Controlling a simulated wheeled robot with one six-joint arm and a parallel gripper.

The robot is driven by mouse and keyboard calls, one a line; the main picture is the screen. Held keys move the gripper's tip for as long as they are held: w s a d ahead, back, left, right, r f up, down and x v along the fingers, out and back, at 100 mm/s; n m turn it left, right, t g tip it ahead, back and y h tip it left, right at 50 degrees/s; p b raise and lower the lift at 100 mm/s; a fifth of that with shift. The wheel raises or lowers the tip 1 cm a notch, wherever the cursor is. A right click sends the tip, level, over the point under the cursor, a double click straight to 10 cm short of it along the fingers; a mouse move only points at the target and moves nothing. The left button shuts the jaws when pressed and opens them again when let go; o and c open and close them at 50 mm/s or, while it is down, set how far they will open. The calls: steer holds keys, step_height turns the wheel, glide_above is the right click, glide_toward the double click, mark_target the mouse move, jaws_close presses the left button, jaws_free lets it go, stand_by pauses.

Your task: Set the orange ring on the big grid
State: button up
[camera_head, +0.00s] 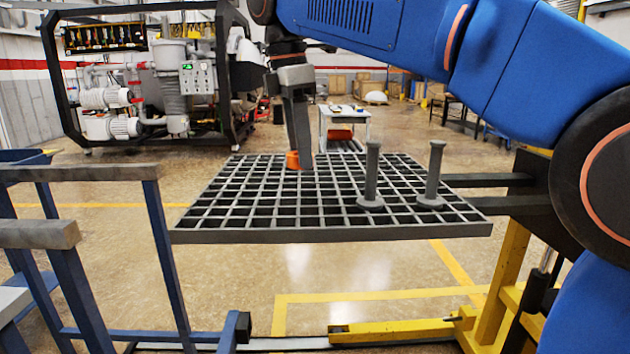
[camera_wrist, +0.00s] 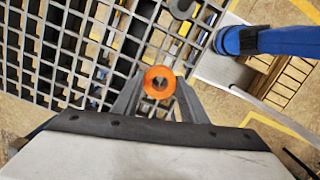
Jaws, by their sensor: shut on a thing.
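The orange ring (camera_head: 293,160) shows at the far part of the big grid in the head view, partly hidden behind my gripper's fingers. My gripper (camera_head: 303,160) points down over the grid with its tips at the ring. In the wrist view, the ring (camera_wrist: 159,82) sits between the two fingertips of my gripper (camera_wrist: 158,90), and the gripper is shut on it. The big grid (camera_head: 330,235) is a flat dark grey lattice with square openings. The ring looks at or just above the lattice; I cannot tell whether it touches.
Two grey upright posts with round bases, one (camera_head: 371,178) and another (camera_head: 433,178), stand on the grid's right half. A blue frame (camera_head: 160,250) stands at the left. The grid's left half is clear.

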mark_target(293, 155)
steer(key=shift+f, duration=4.4)
steer(key=shift+s, duration=0.1)
steer(key=o, duration=1.2)
steer(key=shift+f, duration=0.15)
steer(key=r, duration=0.4)
steer(key=a+r, duration=0.1)
steer(key=r, duration=0.7)
steer(key=shift+s+a+r, duration=0.1)
steer(key=shift+s+a, duration=0.05)
steer(key=shift+a, duration=0.05)
steer(key=shift+s, duration=0.1)
